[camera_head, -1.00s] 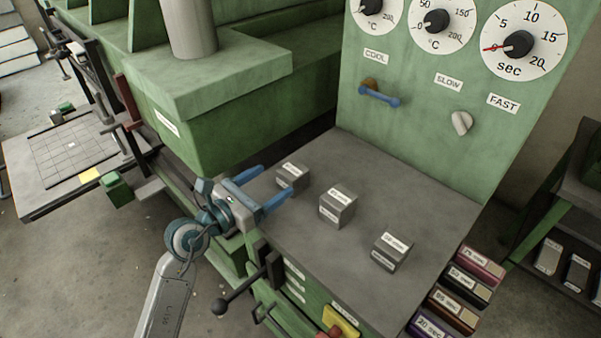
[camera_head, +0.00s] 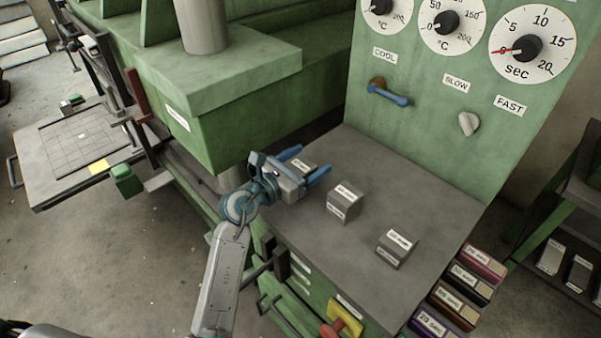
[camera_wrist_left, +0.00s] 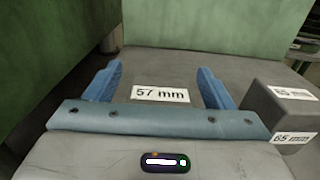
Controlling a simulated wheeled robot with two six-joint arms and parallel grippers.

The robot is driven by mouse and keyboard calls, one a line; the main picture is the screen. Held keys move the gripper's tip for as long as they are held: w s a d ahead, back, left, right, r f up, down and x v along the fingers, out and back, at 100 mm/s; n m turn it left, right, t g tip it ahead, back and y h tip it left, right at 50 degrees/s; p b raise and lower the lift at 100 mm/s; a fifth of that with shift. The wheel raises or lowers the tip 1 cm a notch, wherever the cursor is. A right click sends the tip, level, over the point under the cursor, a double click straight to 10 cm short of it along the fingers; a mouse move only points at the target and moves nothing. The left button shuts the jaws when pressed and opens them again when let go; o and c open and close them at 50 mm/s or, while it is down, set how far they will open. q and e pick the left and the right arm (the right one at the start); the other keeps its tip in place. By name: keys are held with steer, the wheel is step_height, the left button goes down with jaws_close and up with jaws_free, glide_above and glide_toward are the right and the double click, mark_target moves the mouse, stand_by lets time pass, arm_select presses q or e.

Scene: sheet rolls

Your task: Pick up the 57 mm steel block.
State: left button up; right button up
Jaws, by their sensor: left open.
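The 57 mm steel block (camera_head: 304,166) is the leftmost small grey block on the grey bench top; my left gripper partly hides it in the head view. In the left wrist view, the block's white "57 mm" label (camera_wrist_left: 160,94) shows between the fingers. My left gripper (camera_head: 306,164) is open, its two blue fingers reaching on either side of the block; the wrist view also shows the fingers (camera_wrist_left: 160,68) apart. I cannot tell whether either finger touches it. My right gripper is not in view.
A block labelled 65 mm (camera_wrist_left: 278,112) stands right of the gripper; it also shows in the head view (camera_head: 344,203). Another steel block (camera_head: 396,248) stands nearer the front right. The green press housing (camera_head: 235,105) is close on the left, and the dial panel (camera_head: 425,100) rises behind.

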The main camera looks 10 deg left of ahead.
arm_select(q)
jaws_close()
steer(key=shift+r, duration=0.15)
